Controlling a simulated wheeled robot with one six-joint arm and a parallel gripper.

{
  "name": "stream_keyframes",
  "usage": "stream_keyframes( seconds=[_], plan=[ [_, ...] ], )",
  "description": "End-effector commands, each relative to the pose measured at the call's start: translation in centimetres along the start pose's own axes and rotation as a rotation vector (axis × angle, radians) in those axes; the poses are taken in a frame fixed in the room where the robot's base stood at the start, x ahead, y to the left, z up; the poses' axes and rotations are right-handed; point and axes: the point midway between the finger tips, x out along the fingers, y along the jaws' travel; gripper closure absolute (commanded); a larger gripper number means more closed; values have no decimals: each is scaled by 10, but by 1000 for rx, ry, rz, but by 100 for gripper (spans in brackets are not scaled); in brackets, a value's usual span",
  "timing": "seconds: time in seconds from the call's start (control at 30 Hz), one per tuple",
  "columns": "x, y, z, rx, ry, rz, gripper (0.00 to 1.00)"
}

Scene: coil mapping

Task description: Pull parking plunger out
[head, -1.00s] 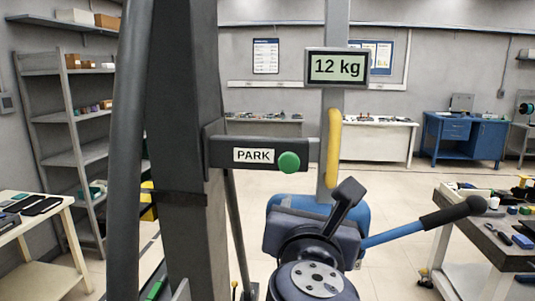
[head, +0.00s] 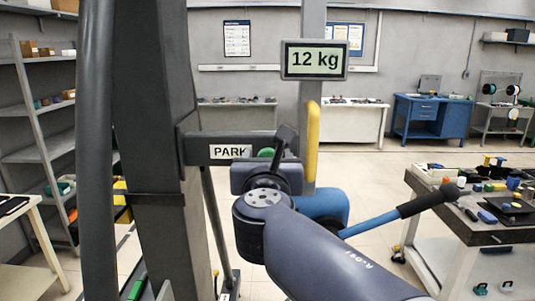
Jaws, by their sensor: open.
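The parking plunger's green knob (head: 266,152) sits at the right end of a dark horizontal bracket (head: 200,148) with a white PARK label (head: 230,152). My gripper (head: 281,146) is open at the knob, with a dark finger standing at the knob's right side. The gripper body covers the knob's lower part and the bracket's right end. I cannot tell whether the fingers touch the knob or where the second finger is.
A dark column (head: 150,120) stands left of the bracket. A display (head: 314,60) reads 12 kg above a yellow handle (head: 312,140). A blue lever (head: 372,226) with a black grip reaches right, towards a cluttered bench (head: 470,237).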

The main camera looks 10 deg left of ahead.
Motion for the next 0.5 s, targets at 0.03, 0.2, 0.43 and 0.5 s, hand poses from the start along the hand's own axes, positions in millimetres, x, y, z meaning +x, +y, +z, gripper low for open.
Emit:
stream_keyframes(
  seconds=[0.03, 0.2, 0.43, 0.5],
  plan=[
    [2, 0, 0, 0, 0, -1, 42],
    [4, 0, 0, 0, 0, -1, 42],
    [3, 0, 0, 1, 0, 0, 51],
    [3, 0, 0, 1, 0, 0, 57]
  ],
)
